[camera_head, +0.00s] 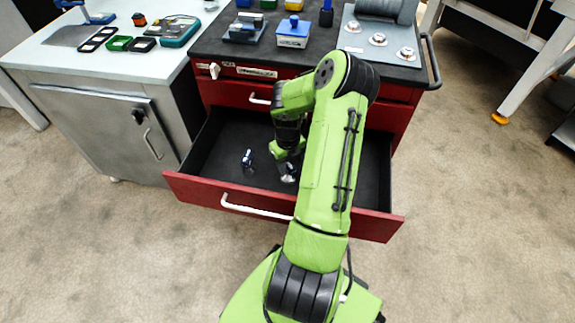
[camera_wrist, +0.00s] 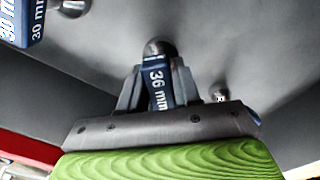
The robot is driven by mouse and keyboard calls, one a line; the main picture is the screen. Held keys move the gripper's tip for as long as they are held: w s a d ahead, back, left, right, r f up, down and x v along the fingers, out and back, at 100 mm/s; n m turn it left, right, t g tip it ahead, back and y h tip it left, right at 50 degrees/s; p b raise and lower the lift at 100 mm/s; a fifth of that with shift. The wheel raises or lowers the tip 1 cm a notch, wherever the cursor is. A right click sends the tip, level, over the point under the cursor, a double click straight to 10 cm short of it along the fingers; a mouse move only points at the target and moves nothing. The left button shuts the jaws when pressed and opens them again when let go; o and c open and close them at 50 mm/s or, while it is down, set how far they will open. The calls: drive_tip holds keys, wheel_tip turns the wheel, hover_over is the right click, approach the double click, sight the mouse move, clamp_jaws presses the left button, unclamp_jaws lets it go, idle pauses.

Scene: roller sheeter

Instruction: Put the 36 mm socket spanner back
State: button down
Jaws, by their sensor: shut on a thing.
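The 36 mm socket spanner (camera_wrist: 158,88) has a blue band marked "36 mm" and a rounded metal end. My gripper (camera_wrist: 157,84) is shut on the blue band, one finger on each side. In the head view my gripper (camera_head: 288,158) is low inside the open red drawer (camera_head: 215,183). Whether the spanner touches the drawer floor I cannot tell. A 30 mm spanner (camera_wrist: 32,22) with a blue marked band lies at the upper left of the wrist view, apart from my gripper. It also shows in the head view (camera_head: 247,158), left of my gripper.
A small metal end (camera_wrist: 220,95) shows right of my gripper in the wrist view. The cabinet top (camera_head: 340,68) behind holds several blocks. A grey bench (camera_head: 60,58) stands at left.

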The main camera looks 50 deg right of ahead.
drive_tip(key=c, duration=0.8)
unclamp_jaws()
drive_tip(key=shift+f, duration=0.15)
